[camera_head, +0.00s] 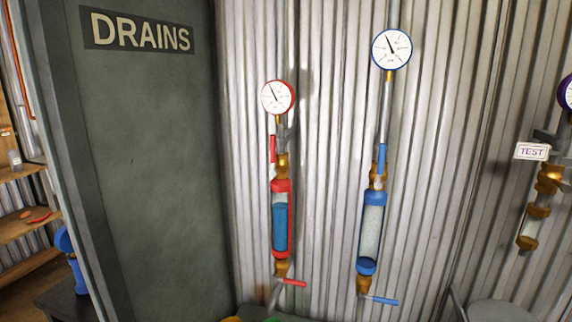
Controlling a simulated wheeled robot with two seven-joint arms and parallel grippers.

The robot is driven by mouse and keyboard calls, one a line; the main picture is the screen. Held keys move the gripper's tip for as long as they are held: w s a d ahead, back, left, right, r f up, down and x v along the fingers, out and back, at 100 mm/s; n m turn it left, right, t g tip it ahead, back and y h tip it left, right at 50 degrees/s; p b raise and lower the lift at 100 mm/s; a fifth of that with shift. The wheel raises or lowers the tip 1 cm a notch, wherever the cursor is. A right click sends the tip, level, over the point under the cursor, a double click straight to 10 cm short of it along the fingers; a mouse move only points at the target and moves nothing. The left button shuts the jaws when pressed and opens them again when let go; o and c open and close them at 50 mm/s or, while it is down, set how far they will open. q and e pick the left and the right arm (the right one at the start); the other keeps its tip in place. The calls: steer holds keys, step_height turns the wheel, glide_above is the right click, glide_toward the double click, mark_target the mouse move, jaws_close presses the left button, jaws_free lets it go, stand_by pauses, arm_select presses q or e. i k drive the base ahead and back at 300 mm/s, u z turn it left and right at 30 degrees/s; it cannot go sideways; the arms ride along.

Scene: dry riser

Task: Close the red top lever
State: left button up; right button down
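The red top lever (272,148) is on the red-marked pipe, between the red-rimmed gauge (278,97) and the red-capped sight glass (281,222). It points roughly upright, along the pipe. A red bottom lever (293,283) sits below the sight glass and sticks out to the right, across the pipe. The sight glass holds blue liquid. Neither of my grippers is in view.
To the right is a blue-marked pipe with a gauge (391,48), upright top lever (381,158), sight glass (371,232) and sideways bottom lever (384,301). A green panel labelled DRAINS (165,170) stands left. A TEST tag (532,151) hangs far right.

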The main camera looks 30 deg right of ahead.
mark_target(273, 149)
steer(key=z, duration=0.15)
steer(key=k, duration=0.5)
steer(key=u, duration=0.95)
steer(key=i, duration=0.95)
steer(key=z, duration=0.75)
steer(key=i, duration=0.65)
steer(key=z, duration=0.65)
